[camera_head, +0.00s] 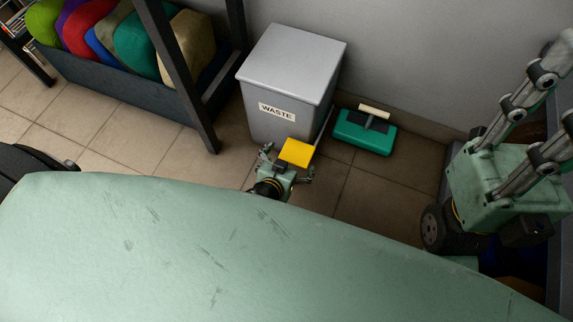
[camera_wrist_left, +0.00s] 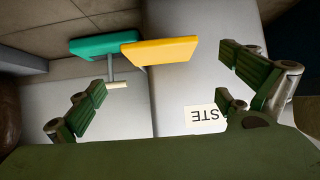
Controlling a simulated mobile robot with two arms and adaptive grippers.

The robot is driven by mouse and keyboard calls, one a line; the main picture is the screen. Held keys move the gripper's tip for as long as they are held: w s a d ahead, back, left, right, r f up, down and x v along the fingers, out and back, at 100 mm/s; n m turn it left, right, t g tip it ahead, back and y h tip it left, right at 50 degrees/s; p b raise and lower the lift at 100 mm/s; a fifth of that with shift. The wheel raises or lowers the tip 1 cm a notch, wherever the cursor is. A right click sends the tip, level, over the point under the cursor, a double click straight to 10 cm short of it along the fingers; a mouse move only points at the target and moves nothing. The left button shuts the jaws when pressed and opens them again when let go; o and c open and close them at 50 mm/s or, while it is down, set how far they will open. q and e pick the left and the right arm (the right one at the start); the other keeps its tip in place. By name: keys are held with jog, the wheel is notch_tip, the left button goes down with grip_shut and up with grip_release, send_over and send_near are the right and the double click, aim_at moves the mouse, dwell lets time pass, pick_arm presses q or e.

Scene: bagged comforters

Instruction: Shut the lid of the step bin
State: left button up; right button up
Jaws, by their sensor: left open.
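The grey step bin (camera_head: 280,117), labelled WASTE, stands against the wall. Its lid (camera_head: 295,60) lies flat across the top and looks shut. A yellow pedal (camera_head: 297,152) sticks out low at its front; it also shows in the left wrist view (camera_wrist_left: 160,50). My left gripper (camera_head: 288,163) is open and empty beside the pedal, with its fingers spread; in the left wrist view (camera_wrist_left: 165,98) the bin front and its upside-down label lie beyond them. My right gripper (camera_head: 545,90) is at the right edge, its fingertips partly cut off.
A green block-shaped tool (camera_head: 365,137) with a pale handle lies on the floor right of the bin. A dark shelf (camera_head: 125,92) with several coloured bagged bundles stands at left. My green body fills the foreground. Tiled floor (camera_head: 105,150) is clear between shelf and body.

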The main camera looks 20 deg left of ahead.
pick_arm(q)
jog(key=v, duration=0.3)
jog(key=shift+s+r, duration=0.2)
jog(key=shift+s, duration=0.1)
dwell(0.3)
